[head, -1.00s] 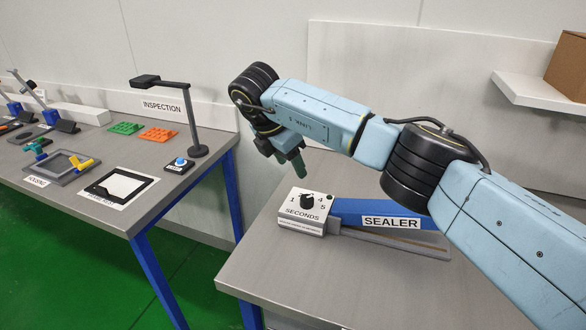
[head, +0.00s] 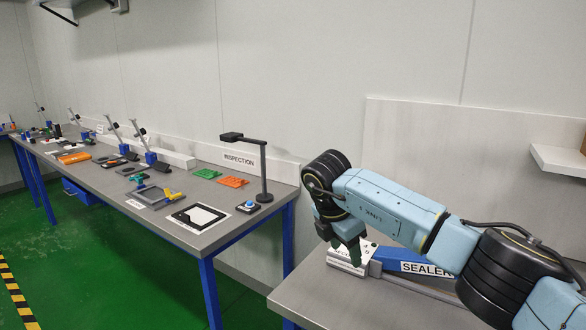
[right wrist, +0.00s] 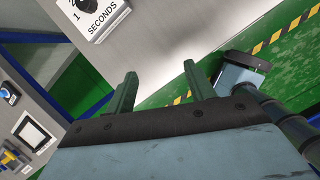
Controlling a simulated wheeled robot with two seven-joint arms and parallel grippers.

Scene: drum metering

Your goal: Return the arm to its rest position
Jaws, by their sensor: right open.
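My right arm reaches in from the right in the head view, bent over the sealer (head: 400,258). Its gripper (head: 352,258) points down and in this view overlaps the sealer's white dial box (head: 342,266), hiding part of it. In the right wrist view the two green fingers of the right gripper (right wrist: 160,85) stand apart with nothing between them. The dial box (right wrist: 97,14) shows beyond the fingers at the top left, apart from them.
A long grey bench (head: 110,185) runs along the wall at the left, with an inspection lamp (head: 262,170), a black-framed white pad (head: 200,216) and orange and green parts. A white shelf (head: 560,160) sits at the right. Green floor lies open at lower left.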

